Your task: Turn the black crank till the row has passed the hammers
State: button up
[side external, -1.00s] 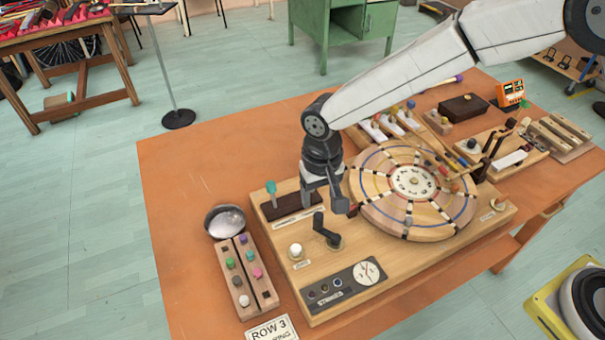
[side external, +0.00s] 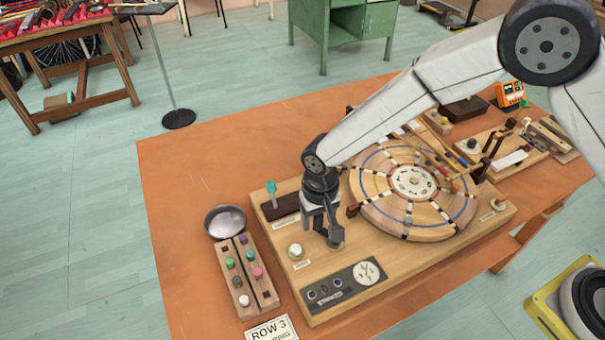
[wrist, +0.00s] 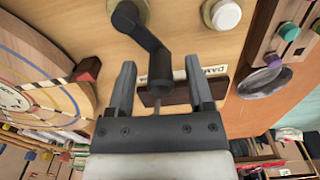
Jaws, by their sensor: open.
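The black crank (wrist: 143,30) shows in the wrist view, its arm running from a round hub at the top edge down to an elbow between my fingers. My gripper (wrist: 160,62) is open, with one finger on each side of the crank's handle end. I cannot tell if either finger touches it. In the side view my gripper (side external: 321,228) is low over the board and hides most of the crank. The round wooden wheel (side external: 375,207) with pegged rows is right of it. The hammers (side external: 462,160) reach over the wheel's far right part.
A white knob (side external: 295,250) stands just left of my gripper. A dial panel (side external: 345,284) lies in front, and a teal-topped lever (side external: 271,187) stands behind left. A peg rack (side external: 238,270) and a metal bowl (side external: 225,221) are farther left. A card (side external: 270,328) reads ROW 3.

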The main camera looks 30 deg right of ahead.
grip_shut()
jog(key=shift+a, duration=0.1)
dwell(0.4)
jog(key=n, duration=0.2)
jog(key=s+a+n, duration=0.1)
jog(key=n, duration=0.3)
jog(key=shift+s+a, duration=0.25)
jog(key=shift+s, duration=0.1)
jog(key=n, duration=0.1)
jog(key=s+n, duration=0.1)
jog(key=shift+a+n, duration=0.25)
jog(key=shift+n, duration=0.05)
jog(key=shift+s+n, duration=0.3)
jog(key=shift+n, duration=0.55)
jog(key=shift+s+n, duration=0.3)
jog(key=shift+n, duration=0.55)
